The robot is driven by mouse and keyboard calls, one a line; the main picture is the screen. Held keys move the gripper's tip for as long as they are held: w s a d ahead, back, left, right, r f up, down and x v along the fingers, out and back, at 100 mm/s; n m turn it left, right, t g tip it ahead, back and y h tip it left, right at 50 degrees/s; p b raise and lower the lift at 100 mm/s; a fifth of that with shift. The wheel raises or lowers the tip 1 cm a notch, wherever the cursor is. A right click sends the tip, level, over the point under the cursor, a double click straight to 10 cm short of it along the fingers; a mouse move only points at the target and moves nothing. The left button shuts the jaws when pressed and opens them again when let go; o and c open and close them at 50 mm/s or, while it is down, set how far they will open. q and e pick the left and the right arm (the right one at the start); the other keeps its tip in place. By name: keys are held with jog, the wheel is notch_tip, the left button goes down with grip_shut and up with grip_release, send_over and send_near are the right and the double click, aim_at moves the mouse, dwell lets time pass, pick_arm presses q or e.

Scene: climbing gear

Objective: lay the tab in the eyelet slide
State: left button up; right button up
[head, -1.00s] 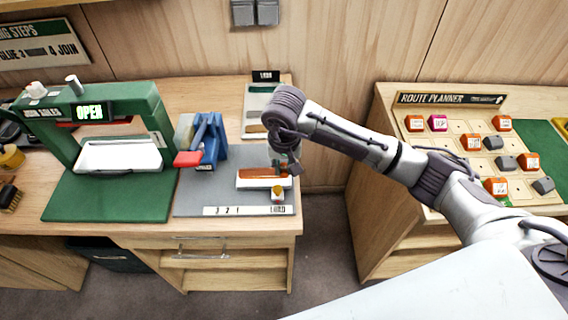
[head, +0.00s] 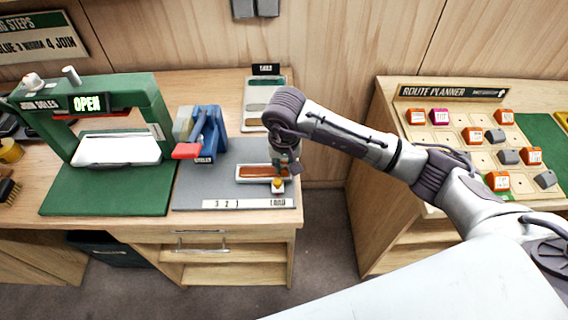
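The brown-orange tab (head: 254,171) appears to lie flat inside the pale-rimmed eyelet slide (head: 246,179) on the grey mat. A yellow knob (head: 278,186) sits at the slide's front right. My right gripper (head: 281,170) points down at the slide's right end, over or beside the tab's end. Its fingers are small and partly merge with the slide, so I cannot tell whether they touch the tab. My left gripper is not in view.
A blue press with a red handle (head: 187,151) stands left of the slide. Further left is a green press frame (head: 156,104) reading OPEN, with a white tray (head: 116,151). A sample rack (head: 251,122) stands behind. A route planner board (head: 470,157) is at the right.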

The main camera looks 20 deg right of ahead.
jog(key=o, duration=0.5)
jog(key=shift+c, duration=0.2)
jog(key=shift+r+p, duration=0.55)
jog(key=shift+p, duration=0.05)
jog(key=shift+r+p, duration=0.45)
jog(key=shift+p, duration=0.15)
jog(key=shift+r+b, duration=0.65)
jog(key=shift+b, duration=0.25)
notch_tip(320, 180, up, 10)
jog(key=s+b, duration=0.1)
jog(key=b, duration=0.1)
jog(key=shift+s+a+b, duration=0.2)
jog(key=shift+s+b, duration=0.15)
